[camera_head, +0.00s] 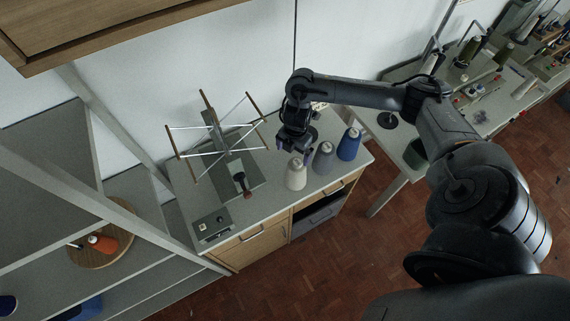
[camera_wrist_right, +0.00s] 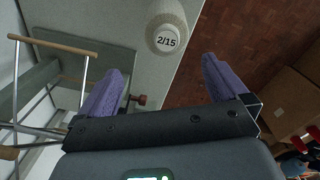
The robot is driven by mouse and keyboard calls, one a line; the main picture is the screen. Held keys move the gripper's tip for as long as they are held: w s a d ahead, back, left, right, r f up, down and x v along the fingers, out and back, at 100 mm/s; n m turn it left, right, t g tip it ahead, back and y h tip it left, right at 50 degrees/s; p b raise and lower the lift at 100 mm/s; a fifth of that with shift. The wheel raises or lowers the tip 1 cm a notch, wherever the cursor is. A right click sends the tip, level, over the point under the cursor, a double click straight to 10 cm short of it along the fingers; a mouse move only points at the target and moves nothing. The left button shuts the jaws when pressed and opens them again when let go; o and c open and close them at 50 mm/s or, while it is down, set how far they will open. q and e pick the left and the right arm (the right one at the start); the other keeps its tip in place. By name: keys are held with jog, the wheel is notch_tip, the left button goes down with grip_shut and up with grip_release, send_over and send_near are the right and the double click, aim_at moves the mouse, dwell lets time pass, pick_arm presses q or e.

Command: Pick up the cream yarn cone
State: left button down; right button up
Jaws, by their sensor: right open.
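The cream yarn cone (camera_head: 296,177) stands upright on the grey cabinet top, near its front edge. My right gripper (camera_head: 298,150) is just above and behind it, pointing down and apart from it. My left gripper is not in view.
A grey cone (camera_head: 323,159) stands close to the right of the cream one, and a blue cone (camera_head: 348,146) farther right. A wooden-armed yarn swift (camera_head: 216,140) stands to the left. A small control box (camera_head: 212,225) sits at the front left. A drawer (camera_head: 318,216) below shows dark inside.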

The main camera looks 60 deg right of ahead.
aim_at(297, 162)
jog(key=f, duration=0.2)
jog(key=d+f, duration=0.1)
jog(key=shift+s+f, duration=0.3)
jog(key=shift+f, duration=0.7)
jog(key=f, duration=0.2)
jog(key=f+p, duration=0.1)
jog(key=f, duration=0.1)
jog(key=shift+s, duration=0.3)
jog(key=shift+f, duration=0.65)
jog(key=shift+d, duration=0.1)
jog(key=c, duration=1.5)
